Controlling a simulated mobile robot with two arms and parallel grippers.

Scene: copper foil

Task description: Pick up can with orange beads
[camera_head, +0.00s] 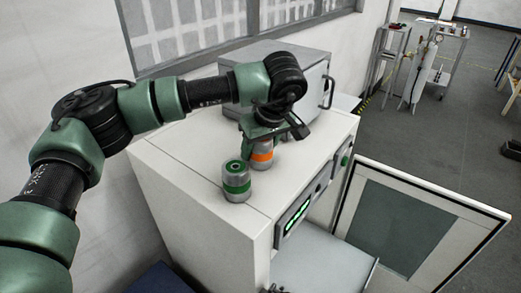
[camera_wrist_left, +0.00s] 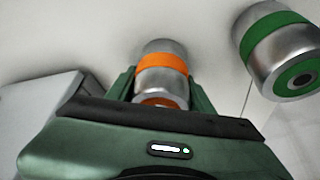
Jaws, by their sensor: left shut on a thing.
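A metal can with an orange band (camera_head: 262,156) stands upright on top of the white cabinet, and no beads can be seen in it. It also shows in the left wrist view (camera_wrist_left: 162,64), between the green fingers. My left gripper (camera_head: 264,138) reaches down from above and is shut on this can. In the left wrist view my left gripper (camera_wrist_left: 160,88) has a finger on each side of it. My right gripper is in neither view.
A similar can with a green band (camera_head: 237,183) stands close by on the white cabinet (camera_head: 180,170); it also shows in the left wrist view (camera_wrist_left: 278,48). A grey metal box (camera_head: 312,75) stands behind. The cabinet's door (camera_head: 420,215) hangs open at the right.

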